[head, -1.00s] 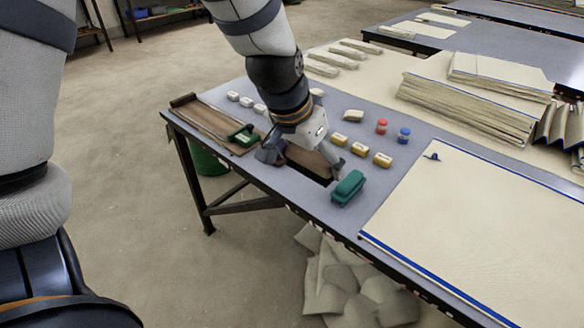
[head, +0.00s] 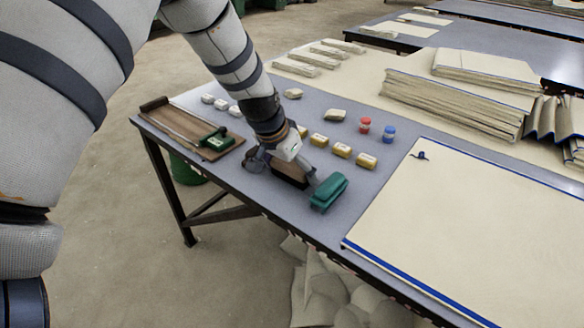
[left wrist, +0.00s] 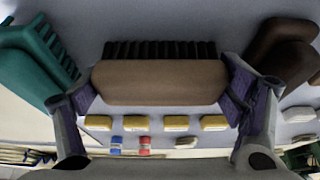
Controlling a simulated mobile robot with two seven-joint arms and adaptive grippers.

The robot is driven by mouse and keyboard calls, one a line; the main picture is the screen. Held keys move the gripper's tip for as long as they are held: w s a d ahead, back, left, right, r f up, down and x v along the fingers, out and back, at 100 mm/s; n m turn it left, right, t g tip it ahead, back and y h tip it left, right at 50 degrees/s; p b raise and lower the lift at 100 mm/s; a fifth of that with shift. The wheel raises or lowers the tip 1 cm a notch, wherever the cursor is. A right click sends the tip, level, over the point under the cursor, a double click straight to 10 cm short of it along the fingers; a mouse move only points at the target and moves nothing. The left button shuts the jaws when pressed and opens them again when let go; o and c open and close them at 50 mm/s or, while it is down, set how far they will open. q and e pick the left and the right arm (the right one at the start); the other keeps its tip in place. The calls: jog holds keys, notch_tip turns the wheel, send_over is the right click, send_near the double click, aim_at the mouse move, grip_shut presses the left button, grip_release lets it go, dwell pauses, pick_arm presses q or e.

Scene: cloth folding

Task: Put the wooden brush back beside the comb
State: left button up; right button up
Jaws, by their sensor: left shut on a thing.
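The wooden brush (left wrist: 160,82), a brown block with dark bristles, lies between the fingers of my left gripper (head: 284,165). The gripper is shut on it, one finger at each end. In the head view the brush (head: 290,175) is partly hidden by the gripper, close over the table's near edge. I cannot tell whether it touches the table. The teal comb (head: 328,192) lies just right of the brush, apart from it. Its teeth show at the left of the left wrist view (left wrist: 35,65). My right gripper is not in view.
A wooden board (head: 185,125) with a green item (head: 217,140) is on the left of the table. Yellow blocks (head: 342,150), a red jar (head: 365,125) and a blue jar (head: 389,133) stand behind. A large cream cloth (head: 480,220) covers the right side.

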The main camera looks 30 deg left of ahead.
pick_arm(q)
jog(key=shift+f, duration=0.15)
jog(key=o, duration=0.9)
jog(key=shift+o, duration=0.2)
